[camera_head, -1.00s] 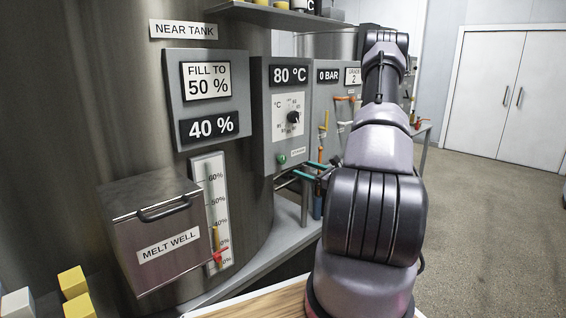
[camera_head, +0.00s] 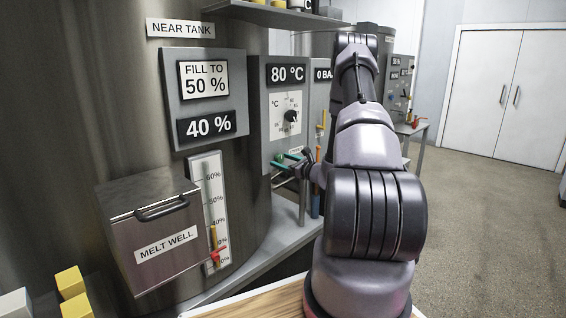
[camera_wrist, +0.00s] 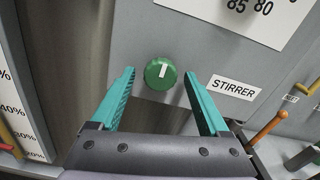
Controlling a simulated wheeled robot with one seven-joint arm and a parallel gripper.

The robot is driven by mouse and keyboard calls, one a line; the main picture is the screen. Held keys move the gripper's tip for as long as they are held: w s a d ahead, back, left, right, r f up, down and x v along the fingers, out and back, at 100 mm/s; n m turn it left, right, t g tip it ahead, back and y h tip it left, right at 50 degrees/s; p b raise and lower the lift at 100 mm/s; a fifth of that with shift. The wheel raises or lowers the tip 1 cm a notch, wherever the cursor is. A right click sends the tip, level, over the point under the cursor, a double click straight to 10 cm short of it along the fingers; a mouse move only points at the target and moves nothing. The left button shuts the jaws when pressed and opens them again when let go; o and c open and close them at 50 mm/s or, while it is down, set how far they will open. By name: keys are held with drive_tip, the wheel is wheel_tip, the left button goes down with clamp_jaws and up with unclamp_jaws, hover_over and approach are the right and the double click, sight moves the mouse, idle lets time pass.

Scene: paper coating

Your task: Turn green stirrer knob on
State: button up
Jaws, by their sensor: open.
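The green stirrer knob (camera_wrist: 160,73) is on the grey control panel, left of the STIRRER label (camera_wrist: 234,88) in the wrist view. A white mark on the knob points nearly straight up. My gripper (camera_wrist: 158,85) is open, with its two teal fingers to either side of the knob's lower part in that view. I cannot tell whether the fingers touch it or how far in front they are. In the head view the knob (camera_head: 280,157) shows just by the fingertips of my gripper (camera_head: 286,164), under the 80 °C panel (camera_head: 265,115).
The melt well box (camera_head: 150,235) and a level gauge (camera_head: 209,200) are on the tank at the left. A temperature dial (camera_head: 291,116) sits above the knob. An orange-handled lever (camera_wrist: 268,128) stands right of the panel. Yellow blocks (camera_head: 70,283) lie at lower left.

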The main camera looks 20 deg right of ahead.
clamp_jaws()
drive_tip(key=m, duration=0.5)
drive_tip(key=shift+m, duration=0.4)
drive_tip(key=m, duration=0.5)
drive_tip(key=shift+s+a+m, duration=0.1)
drive_tip(key=shift+m, duration=0.6)
unclamp_jaws()
